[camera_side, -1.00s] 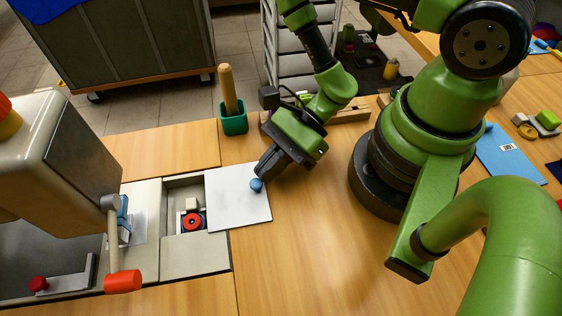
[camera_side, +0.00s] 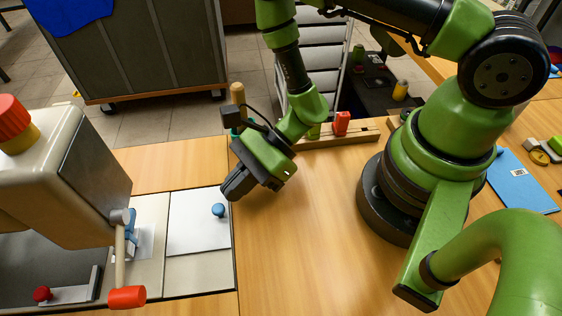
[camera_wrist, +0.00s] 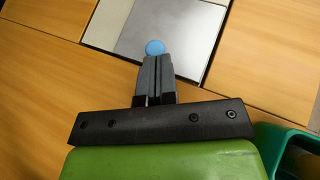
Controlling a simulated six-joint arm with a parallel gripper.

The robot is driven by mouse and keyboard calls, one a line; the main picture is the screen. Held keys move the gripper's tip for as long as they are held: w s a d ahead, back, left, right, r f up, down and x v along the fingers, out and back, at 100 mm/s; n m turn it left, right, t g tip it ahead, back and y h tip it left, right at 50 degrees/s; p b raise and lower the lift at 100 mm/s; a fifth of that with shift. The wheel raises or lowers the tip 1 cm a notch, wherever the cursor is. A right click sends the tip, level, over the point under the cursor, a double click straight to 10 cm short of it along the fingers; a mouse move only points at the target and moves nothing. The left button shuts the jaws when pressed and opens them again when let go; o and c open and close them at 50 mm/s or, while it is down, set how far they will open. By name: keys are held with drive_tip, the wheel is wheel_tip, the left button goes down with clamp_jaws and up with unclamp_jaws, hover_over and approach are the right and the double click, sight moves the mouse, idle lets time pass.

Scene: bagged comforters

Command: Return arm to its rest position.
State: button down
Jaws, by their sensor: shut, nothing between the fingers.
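My gripper (camera_side: 228,194) is shut and empty, tilted down at the right edge of a pale lid (camera_side: 190,232). The lid lies flat over the compartment in the light bench panel. A round blue knob (camera_side: 218,210) stands on the lid, just beyond my fingertips. In the wrist view my gripper's closed fingers (camera_wrist: 155,62) point at the blue knob (camera_wrist: 155,47). I cannot tell whether they touch it. My arm bends over the wooden table from the right.
A large beige machine (camera_side: 60,175) with a red knob stands at the left. A red-headed mallet (camera_side: 127,297) hangs in front of it. A green pot (camera_wrist: 285,150) is close by my gripper. A wooden rail with a red piece (camera_side: 342,123) lies behind. The table front is clear.

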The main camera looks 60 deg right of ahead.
drive_tip(key=v, duration=0.8)
drive_tip(key=shift+s+d+r, duration=0.1)
drive_tip(key=shift+d, duration=0.1)
wheel_tip(320, 180, up, 14)
drive_tip(key=s+n+g, duration=0.2)
drive_tip(key=n+g, duration=0.2)
drive_tip(key=n, duration=0.6)
drive_tip(key=s+d+r+n+t+h, duration=0.2)
drive_tip(key=d+r+n+t+h, duration=0.1)
drive_tip(key=r+h, duration=0.1)
drive_tip(key=s+d+r+n+t+h, duration=0.3)
drive_tip(key=d+r+n+t+h, duration=0.1)
drive_tip(key=r, duration=0.3)
drive_tip(key=shift+s+n+t+h, duration=0.25)
drive_tip(key=shift+n+t+h, duration=0.05)
drive_tip(key=shift+h, duration=0.3)
